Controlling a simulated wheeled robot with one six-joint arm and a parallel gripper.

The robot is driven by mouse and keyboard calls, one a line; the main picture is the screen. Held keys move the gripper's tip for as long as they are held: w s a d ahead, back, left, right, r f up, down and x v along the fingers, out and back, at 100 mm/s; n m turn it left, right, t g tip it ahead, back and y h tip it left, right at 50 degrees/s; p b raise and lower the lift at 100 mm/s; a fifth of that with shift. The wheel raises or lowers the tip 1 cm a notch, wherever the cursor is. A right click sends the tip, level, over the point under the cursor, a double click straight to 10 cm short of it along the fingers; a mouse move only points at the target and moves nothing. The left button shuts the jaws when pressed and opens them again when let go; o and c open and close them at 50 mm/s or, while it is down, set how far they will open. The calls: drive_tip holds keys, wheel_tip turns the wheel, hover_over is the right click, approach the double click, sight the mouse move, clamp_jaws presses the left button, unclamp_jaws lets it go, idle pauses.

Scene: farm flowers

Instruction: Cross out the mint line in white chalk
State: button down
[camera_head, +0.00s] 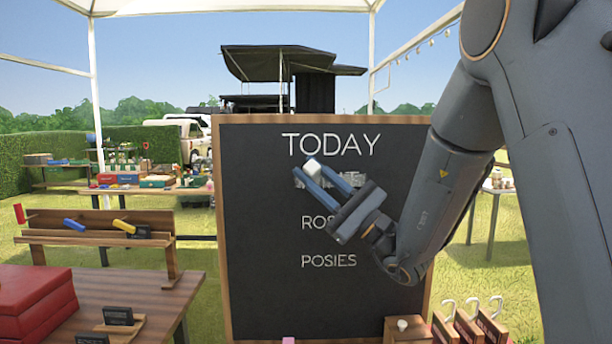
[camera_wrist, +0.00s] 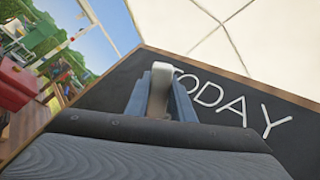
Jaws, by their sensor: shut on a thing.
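The blackboard (camera_head: 265,290) has a wooden frame and stands in front of me. It reads TODAY, then a second line (camera_head: 352,174) largely hidden by my gripper, then ROSES, partly covered, and POSIES. The second line's visible letters look blurred or smeared, and I cannot read the word. My gripper (camera_head: 322,172) is shut on a short white chalk (camera_head: 312,168), which sticks out between the blue-grey fingertips.
A wooden rack (camera_head: 100,238) with red, blue and yellow-handled items stands at left. A brown table (camera_head: 150,296) with red boxes (camera_head: 35,300) is at front left. Wooden holders with hooks (camera_head: 468,325) and a small white-topped item (camera_head: 402,325) are at the board's lower right.

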drive_tip(key=shift+s+d+b, duration=0.1)
drive_tip(key=shift+d+b, duration=0.55)
drive_tip(key=shift+d, duration=5.7)
drive_tip(key=a, duration=1.6)
drive_tip(key=shift+w+b, duration=0.25)
drive_tip(key=shift+b, duration=0.05)
drive_tip(key=shift+s, duration=0.1)
drive_tip(key=shift+s+a+p, duration=0.15)
drive_tip(key=shift+s+p, duration=0.2)
drive_tip(key=shift+s, duration=2.6)
drive_tip(key=s, duration=0.3)
drive_tip(key=shift+w, duration=0.15)
